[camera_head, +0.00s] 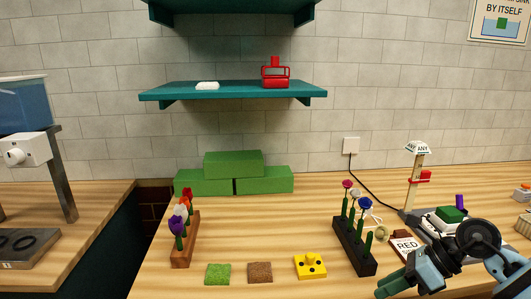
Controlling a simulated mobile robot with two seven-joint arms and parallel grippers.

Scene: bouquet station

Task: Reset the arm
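My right arm comes in from the lower right corner. My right gripper (396,285) is low over the front of the table, in front of and to the right of a black rack (357,254). Its greenish fingers point to the lower left. Whether they are apart or together is not clear, and I make out no object between them. My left arm and gripper are not in view.
The black rack holds several upright flowers. A brown rack (184,254) with flowers stands left. Green (218,273), brown (260,272) and yellow (310,266) pieces lie in front. The table's middle is clear.

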